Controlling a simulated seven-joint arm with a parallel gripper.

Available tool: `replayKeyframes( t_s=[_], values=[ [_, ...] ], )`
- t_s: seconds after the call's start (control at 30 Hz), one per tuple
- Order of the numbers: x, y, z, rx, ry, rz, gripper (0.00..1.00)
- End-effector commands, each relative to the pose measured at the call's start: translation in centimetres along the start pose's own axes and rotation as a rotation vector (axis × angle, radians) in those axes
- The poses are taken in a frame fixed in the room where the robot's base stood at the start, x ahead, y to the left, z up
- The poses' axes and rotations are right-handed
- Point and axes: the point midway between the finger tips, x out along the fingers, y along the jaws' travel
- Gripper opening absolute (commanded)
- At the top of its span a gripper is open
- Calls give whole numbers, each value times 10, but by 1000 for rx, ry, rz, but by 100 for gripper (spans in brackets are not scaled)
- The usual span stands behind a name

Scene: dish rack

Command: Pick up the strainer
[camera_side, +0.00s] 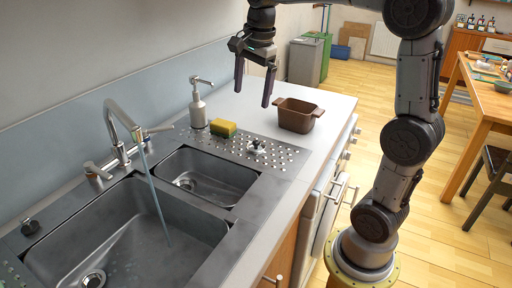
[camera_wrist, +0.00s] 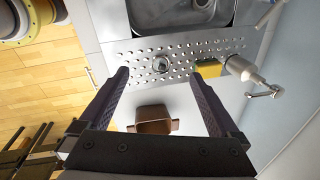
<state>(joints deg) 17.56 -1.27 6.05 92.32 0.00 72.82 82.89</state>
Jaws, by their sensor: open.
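The strainer (camera_side: 256,147) is a small metal piece with a knob, lying on the perforated drainboard of the sink. In the wrist view the strainer (camera_wrist: 161,65) shows as a round metal disc on the drainboard, beyond the fingertips and roughly midway between them. My gripper (camera_side: 254,88) is open and empty, high above the counter behind the drainboard. In the wrist view my gripper (camera_wrist: 157,82) has its two dark fingers spread wide, with nothing between them. The strainer is apart from both fingers.
A brown square pot (camera_side: 297,115) stands on the counter right of the strainer. A yellow sponge (camera_side: 222,127) and a soap dispenser (camera_side: 198,104) stand to its left. The small basin (camera_side: 207,178) lies in front, and water runs from the faucet (camera_side: 122,125) into the large basin.

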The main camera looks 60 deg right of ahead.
Motion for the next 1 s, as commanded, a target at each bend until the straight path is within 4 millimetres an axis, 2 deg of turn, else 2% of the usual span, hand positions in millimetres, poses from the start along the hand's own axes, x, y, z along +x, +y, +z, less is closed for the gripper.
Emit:
replayKeyframes(
  t_s=[0.03, 0.1, 0.2, 0.4, 0.57, 0.8, 1.0],
  values=[
    [15, -14, -15, 61, 2, 34, 98],
    [33, -27, -32, 117, 3, 72, 98],
    [57, -38, -54, 160, 2, 114, 98],
    [88, -35, -76, 208, -4, 178, 98],
    [106, -31, -78, 213, -4, 182, 98],
    [150, -23, -76, 211, -4, 181, 98],
    [169, -20, -76, 210, -4, 178, 98]
  ],
)
